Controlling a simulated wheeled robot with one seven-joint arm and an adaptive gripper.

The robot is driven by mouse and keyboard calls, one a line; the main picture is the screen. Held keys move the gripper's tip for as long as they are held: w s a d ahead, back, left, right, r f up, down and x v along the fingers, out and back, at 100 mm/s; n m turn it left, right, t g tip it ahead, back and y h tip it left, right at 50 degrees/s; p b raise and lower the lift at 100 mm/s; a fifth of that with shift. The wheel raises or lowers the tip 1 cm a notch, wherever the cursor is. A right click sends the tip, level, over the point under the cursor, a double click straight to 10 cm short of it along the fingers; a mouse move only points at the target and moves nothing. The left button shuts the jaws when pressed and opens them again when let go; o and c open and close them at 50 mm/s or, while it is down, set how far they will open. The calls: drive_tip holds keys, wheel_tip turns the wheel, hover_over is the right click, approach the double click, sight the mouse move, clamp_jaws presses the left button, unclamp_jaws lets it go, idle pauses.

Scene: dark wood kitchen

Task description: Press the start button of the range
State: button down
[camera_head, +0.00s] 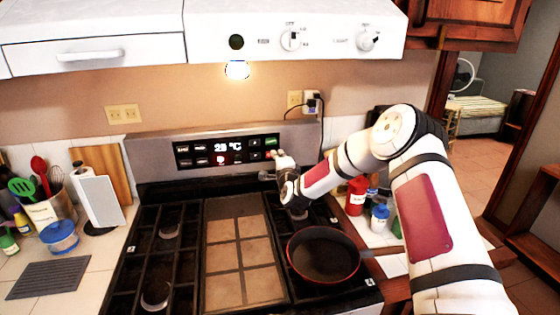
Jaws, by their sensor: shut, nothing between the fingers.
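The range (160,250) stands against the back wall, with a black control panel (226,150) on its upright back. My gripper (267,176) is shut and empty, just below the panel's right end and above the back of the cooktop. I cannot tell whether it touches the panel. The gripper may hide part of the panel's lower right corner.
A dark pan (322,256) sits on the front right burner, below my arm. A white hood (210,30) with knobs overhangs the range. Bottles (357,195) stand right of it; utensils and a paper roll (98,200) stand left. The cooktop's middle is clear.

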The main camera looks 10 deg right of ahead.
drive_tip(key=shift+s, duration=1.5)
drive_tip(key=s+a+r+n+g+y, duration=0.3)
drive_tip(key=a+r+n, duration=0.2)
drive_tip(key=r+n, duration=0.2)
drive_tip(key=s+r+n+g+h+b, duration=0.1)
drive_tip(key=s+r+n+g, duration=0.1)
drive_tip(key=s+r+n, duration=0.3)
drive_tip(key=s+r+n+g, duration=0.1)
drive_tip(key=s+r, duration=0.1)
drive_tip(key=s, duration=0.5)
drive_tip(key=s+d+r+n+g+h, duration=0.1)
drive_tip(key=s+d+n+g, duration=0.1)
drive_tip(key=s, duration=1.6)
drive_tip(key=s+d+n+g+h+b, duration=0.1)
drive_tip(key=s+d+n+g, duration=0.2)
drive_tip(key=s, duration=1.6)
drive_tip(key=shift+d+r+g, duration=0.35)
drive_tip(key=shift+d+g, duration=0.15)
drive_tip(key=shift+g, duration=0.2)
